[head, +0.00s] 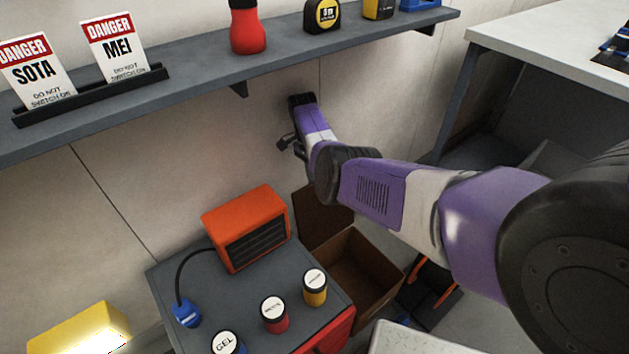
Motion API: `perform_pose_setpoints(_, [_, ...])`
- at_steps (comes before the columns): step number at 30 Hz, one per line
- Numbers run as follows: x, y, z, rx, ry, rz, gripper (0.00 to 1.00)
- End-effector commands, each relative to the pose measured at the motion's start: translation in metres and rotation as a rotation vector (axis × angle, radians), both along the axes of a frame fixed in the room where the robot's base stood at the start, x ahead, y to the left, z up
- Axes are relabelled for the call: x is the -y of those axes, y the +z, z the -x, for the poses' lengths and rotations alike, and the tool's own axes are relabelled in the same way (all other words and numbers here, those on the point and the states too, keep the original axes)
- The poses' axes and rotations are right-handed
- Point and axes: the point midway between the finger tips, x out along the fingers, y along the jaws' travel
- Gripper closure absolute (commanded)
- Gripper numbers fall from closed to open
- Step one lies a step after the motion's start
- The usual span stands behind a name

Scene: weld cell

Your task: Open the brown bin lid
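The brown bin (385,262) stands on the right of the grey cabinet, low in the view. Its lid (318,218) stands up at the bin's back left side, and the dark brown inside shows. My gripper (285,143) is above and left of the lid, in front of the wall and apart from the lid. It is small and dark here, partly behind my wrist, and I cannot tell whether its fingers are open or shut. I see nothing held in it. My arm covers the area just right of the lid.
The cabinet (215,318) carries an orange heater-like box (245,226) and several labelled jars (315,287). A wall shelf (190,68) holds two danger signs, a red bottle (247,28) and a tape measure (321,14). A white-topped table (540,40) is at upper right.

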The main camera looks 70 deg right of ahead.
Motion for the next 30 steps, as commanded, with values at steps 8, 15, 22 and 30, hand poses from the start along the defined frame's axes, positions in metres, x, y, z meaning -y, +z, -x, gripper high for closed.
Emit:
perform_pose_setpoints(8, [-0.001,-0.001,0.001,-0.002,0.001,-0.003,0.66])
perform_pose_setpoints(15, [0.000,0.000,0.000,-0.001,0.000,-0.001,0.66])
perform_pose_setpoints(22, [-0.003,0.005,0.005,-0.001,-0.001,0.000,0.66])
perform_pose_setpoints(30, [-0.014,0.014,0.023,-0.003,-0.002,0.000,0.66])
